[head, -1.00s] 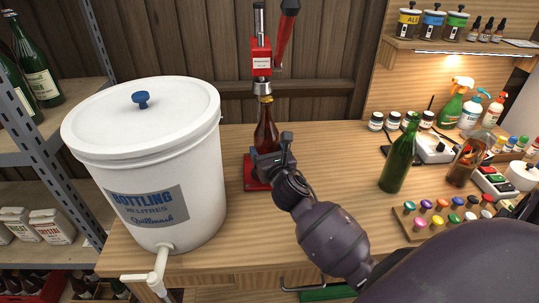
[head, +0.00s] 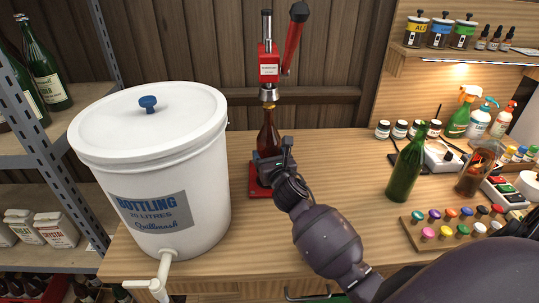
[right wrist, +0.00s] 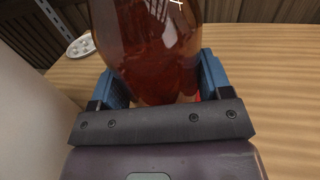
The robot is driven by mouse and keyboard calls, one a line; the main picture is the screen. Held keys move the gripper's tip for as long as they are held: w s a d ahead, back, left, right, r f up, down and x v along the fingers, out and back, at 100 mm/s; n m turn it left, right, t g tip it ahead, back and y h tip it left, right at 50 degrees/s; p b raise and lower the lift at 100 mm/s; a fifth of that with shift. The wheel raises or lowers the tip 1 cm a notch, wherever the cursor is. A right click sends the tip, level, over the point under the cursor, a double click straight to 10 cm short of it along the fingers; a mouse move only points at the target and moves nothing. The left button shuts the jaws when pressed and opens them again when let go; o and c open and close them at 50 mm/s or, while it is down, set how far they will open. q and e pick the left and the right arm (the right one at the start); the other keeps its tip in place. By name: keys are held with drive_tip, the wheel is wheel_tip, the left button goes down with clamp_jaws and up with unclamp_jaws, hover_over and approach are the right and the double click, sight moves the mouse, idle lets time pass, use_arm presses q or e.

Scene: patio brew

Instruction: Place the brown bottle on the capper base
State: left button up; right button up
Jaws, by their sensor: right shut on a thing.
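The brown bottle (head: 268,136) stands upright over the red capper base (head: 256,190), under the capper head (head: 268,72). Its gold top shows just below the capper's metal bell. My right gripper (head: 273,158) is shut on the lower part of the brown bottle. In the right wrist view the bottle (right wrist: 150,45) fills the space between the blue finger pads (right wrist: 165,80). The bottle's bottom is hidden behind my gripper, so I cannot tell whether it touches the base. My left gripper is not in view.
A white bottling bucket (head: 165,160) with a tap stands close on the left. A green bottle (head: 407,165), an amber bottle (head: 474,175) and a tray of coloured caps (head: 445,232) are on the right. The wooden bench (head: 345,160) is clear just right of the capper.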

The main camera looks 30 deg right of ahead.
drive_tip(key=o, duration=1.5)
drive_tip(key=shift+f, duration=0.1)
drive_tip(key=shift+r, duration=0.2)
drive_tip(key=v, duration=1.2)
drive_tip(key=shift+a, duration=0.1)
